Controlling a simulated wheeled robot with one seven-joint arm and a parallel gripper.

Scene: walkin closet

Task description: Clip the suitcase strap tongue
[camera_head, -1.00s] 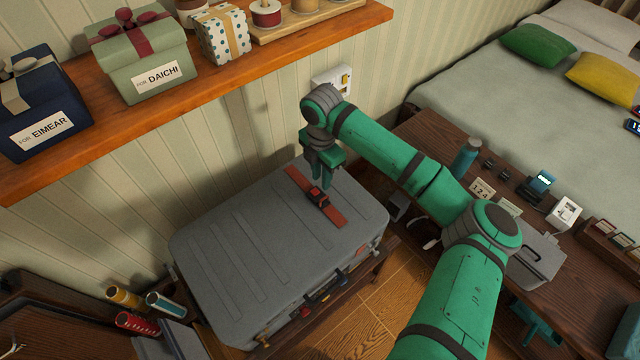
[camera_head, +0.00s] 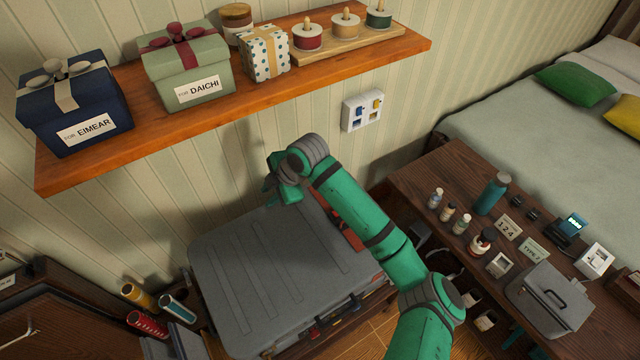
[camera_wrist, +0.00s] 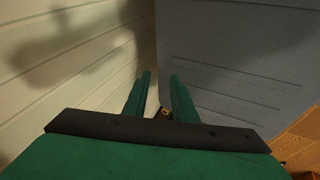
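The grey suitcase (camera_head: 270,270) lies flat and shut against the wall. In the head view its red strap (camera_head: 345,232) shows only in part, at the right of the lid. My arm hides the buckle and tongue. My gripper (camera_head: 272,190) is at the back edge of the suitcase, left of the strap, and mostly hidden by my wrist. The strap is not in the wrist view.
A wooden shelf (camera_head: 395,55) with gift boxes and spools overhangs the back of the suitcase. A dark table (camera_head: 450,180) with bottles and a grey box (camera_head: 550,298) stands at the right. Rolled tubes (camera_head: 150,322) stand at the left.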

